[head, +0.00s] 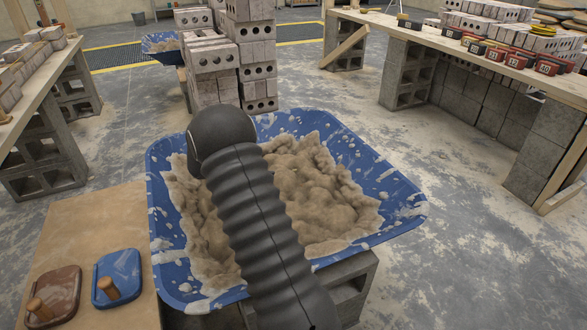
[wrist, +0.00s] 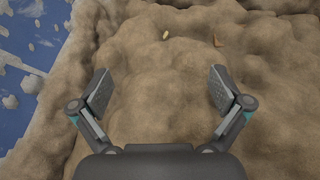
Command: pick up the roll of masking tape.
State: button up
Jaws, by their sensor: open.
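I cannot make out a roll of masking tape in either view. My gripper (wrist: 158,88) is open, with nothing between its two fingers, above lumpy tan mortar (wrist: 160,130) in the wrist view. A small pale bit (wrist: 166,34) and a small brownish bit (wrist: 217,41) lie on the mortar beyond the fingertips; they are too small to name. In the head view my dark ribbed arm crosses the blue tub (head: 158,222) of mortar (head: 318,190) and hides part of it. My gripper is hidden in that view.
A board (head: 100,215) at lower left bears a brown float (head: 55,290) and a blue float (head: 117,277). A brick stack (head: 212,60) stands behind the tub. A bench (head: 480,65) at right holds bricks and numbered boxes. Another bench (head: 35,75) is at left. Open floor lies between.

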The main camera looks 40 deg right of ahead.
aim_at(287, 168)
jog(key=f, duration=0.1)
jog(key=w+d+f+n, duration=0.1)
jog(key=f, duration=0.1)
jog(key=shift+w+d+h, duration=0.2)
jog(key=shift+w+h, duration=0.1)
jog(key=x, duration=0.8)
jog(key=shift+w+d+f, duration=0.1)
jog(key=shift+w+d, duration=0.05)
jog(key=shift+d, duration=0.05)
jog(key=shift+f+p+x, duration=0.15)
jog(key=shift+p+x, duration=0.05)
jog(key=shift+x, duration=1.1)
jog(key=shift+f+p+x, duration=0.15)
jog(key=shift+p+x, duration=0.05)
jog(key=shift+x, duration=1.1)
jog(key=shift+a, duration=0.1)
jog(key=c, duration=1.2)
